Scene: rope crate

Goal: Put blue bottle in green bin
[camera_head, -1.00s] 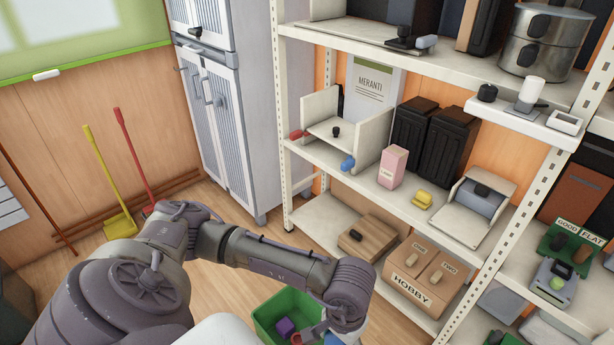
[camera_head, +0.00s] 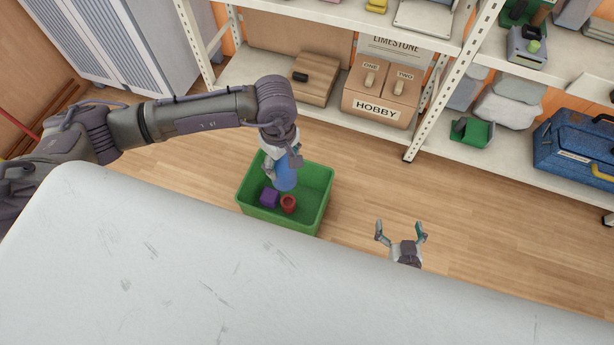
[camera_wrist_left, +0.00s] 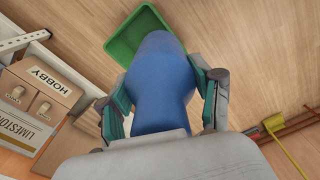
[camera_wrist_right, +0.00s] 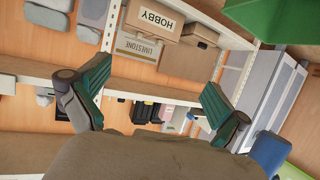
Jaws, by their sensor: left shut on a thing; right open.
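The blue bottle (camera_head: 286,175) hangs over the green bin (camera_head: 320,208) in the head view. My left gripper (camera_head: 282,160) is shut on the bottle. The left wrist view shows the bottle (camera_wrist_left: 158,85) between the two fingers, with part of the bin (camera_wrist_left: 122,45) beyond it. A purple block (camera_head: 269,197) and a red cup-like thing (camera_head: 289,204) lie inside the bin. My right gripper (camera_head: 401,232) is open and empty, to the right of the bin. The right wrist view shows its fingers (camera_wrist_right: 150,95) spread apart.
A white shelf unit (camera_head: 330,122) stands behind the bin, with a HOBBY box (camera_head: 376,108) and a wooden box (camera_head: 313,80) on its lower board. A blue toolbox (camera_head: 575,150) is at the right. The wood floor around the bin (camera_head: 370,190) is clear.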

